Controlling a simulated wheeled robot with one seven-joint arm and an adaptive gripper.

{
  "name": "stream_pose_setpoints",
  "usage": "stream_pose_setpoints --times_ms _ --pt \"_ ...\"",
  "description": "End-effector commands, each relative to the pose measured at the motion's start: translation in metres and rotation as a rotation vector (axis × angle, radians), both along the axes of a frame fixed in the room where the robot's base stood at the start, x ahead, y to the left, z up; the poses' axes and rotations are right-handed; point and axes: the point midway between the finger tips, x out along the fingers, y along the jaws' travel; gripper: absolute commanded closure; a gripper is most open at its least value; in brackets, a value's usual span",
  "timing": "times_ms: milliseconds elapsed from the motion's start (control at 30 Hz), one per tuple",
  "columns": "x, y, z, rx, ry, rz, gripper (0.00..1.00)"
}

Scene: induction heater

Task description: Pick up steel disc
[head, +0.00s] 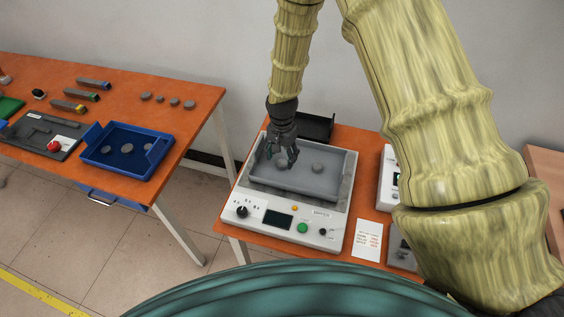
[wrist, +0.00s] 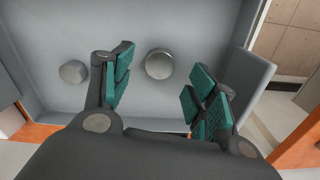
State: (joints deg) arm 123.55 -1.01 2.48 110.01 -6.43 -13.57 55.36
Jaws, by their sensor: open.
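Two grey steel discs lie in the grey tray (head: 343,180) on top of the heater (head: 260,212). One disc (head: 281,163) is under my gripper (head: 288,158) in the head view, partly hidden by the fingers. The other disc (head: 317,168) lies to its right. In the wrist view my gripper (wrist: 163,68) is open and empty, its green-padded fingers spread apart. One disc (wrist: 159,64) shows in the gap between the fingertips. Another disc (wrist: 73,72) lies outside the left finger. I cannot tell the exact height of the fingertips above the tray floor.
The tray's raised walls surround the discs. A black tray (head: 316,126) stands behind the heater, and a printed card (head: 367,240) lies to its right. On the left table, a blue tray (head: 113,164) holds discs, and several small discs (head: 160,99) lie behind it.

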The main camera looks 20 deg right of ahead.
Motion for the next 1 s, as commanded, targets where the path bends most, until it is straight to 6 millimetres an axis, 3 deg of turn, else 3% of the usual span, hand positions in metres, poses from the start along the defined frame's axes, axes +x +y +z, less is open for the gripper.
stream_pose_setpoints --times_ms 300,633,667,933,1000 --pt "-0.002 0.001 -0.024 0.0 0.001 0.0 0.42" --pt "-0.002 0.001 -0.029 0.001 0.001 0.0 0.42" --pt "-0.002 0.001 -0.029 0.001 0.001 0.0 0.44" --pt "-0.002 0.001 -0.029 0.001 0.001 0.0 0.93" --pt "-0.002 0.001 -0.028 0.001 0.001 0.0 0.96"
